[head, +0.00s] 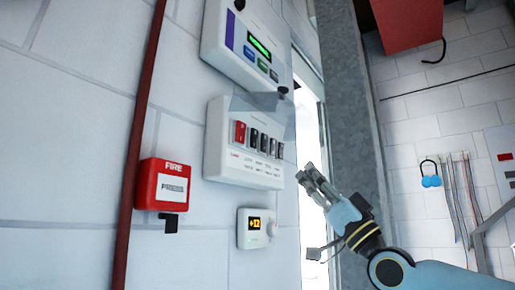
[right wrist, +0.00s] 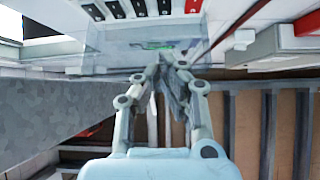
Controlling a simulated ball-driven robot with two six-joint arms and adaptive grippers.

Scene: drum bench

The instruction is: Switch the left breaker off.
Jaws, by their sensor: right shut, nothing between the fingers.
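The breaker panel (head: 215,150) is a white box on the tiled wall in the head view. It carries a row with a red switch (head: 240,132) at the left and several black switches (head: 264,143) to its right. I cannot tell which way each lever is thrown. A see-through cover (head: 262,102) stands out from the panel's top edge. My right gripper (head: 306,174) is shut and empty, to the right of the panel's lower corner and apart from it. In the right wrist view its fingers (right wrist: 172,62) point toward the cover (right wrist: 115,48). My left gripper is out of view.
A white box with a green display (head: 228,35) hangs above the panel. A red fire box (head: 162,186) and a small thermostat (head: 250,240) sit below. A red pipe (head: 138,130) runs at the left. A grey post (head: 352,110) rises behind my right gripper.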

